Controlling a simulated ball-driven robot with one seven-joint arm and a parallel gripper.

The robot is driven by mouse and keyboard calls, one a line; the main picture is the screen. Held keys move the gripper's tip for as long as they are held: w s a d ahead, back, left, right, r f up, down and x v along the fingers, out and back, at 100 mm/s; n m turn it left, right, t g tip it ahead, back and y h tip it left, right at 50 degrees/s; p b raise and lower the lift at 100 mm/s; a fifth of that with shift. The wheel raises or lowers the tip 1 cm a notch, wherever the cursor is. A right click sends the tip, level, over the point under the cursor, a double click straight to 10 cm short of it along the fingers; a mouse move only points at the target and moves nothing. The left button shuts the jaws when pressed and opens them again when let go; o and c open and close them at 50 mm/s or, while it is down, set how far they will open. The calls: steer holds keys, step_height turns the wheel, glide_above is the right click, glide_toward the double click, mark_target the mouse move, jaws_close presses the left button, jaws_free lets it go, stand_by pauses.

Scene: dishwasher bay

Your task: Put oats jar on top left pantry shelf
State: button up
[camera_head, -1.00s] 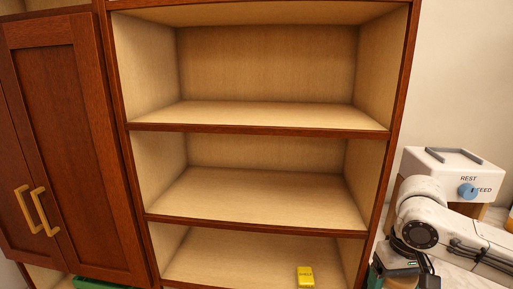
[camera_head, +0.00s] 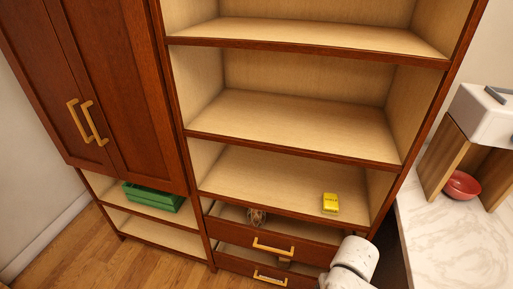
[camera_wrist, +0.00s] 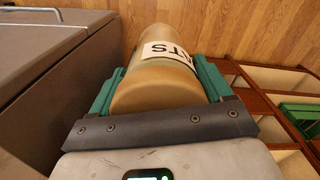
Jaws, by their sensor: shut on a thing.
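The oats jar (camera_wrist: 158,88), a tan cylinder with a white label reading "ATS" in view, lies between the green fingers of my gripper (camera_wrist: 160,84) in the wrist view. My gripper is shut on it. The head view shows neither jar nor gripper, only a white part of my arm at the bottom. The pantry has an open column with an upper shelf (camera_head: 310,34), a middle shelf (camera_head: 295,122) and a lower shelf (camera_head: 270,180), the upper two empty where seen. Its top is cut off. The left column has closed wooden doors (camera_head: 110,80) above.
A yellow box (camera_head: 330,203) stands on the lower shelf. Below are drawers (camera_head: 285,249), seemingly partly open. A green crate (camera_head: 152,198) sits on a low left shelf. At right, a marble counter (camera_head: 455,240) holds a red bowl (camera_head: 461,185) near a white device (camera_head: 485,115).

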steer(key=shift+r, duration=0.1)
steer(key=w+a+r, duration=0.4)
steer(key=w, duration=0.2)
steer(key=s+d+f, duration=0.4)
steer(key=s, duration=0.2)
stand_by(0.4)
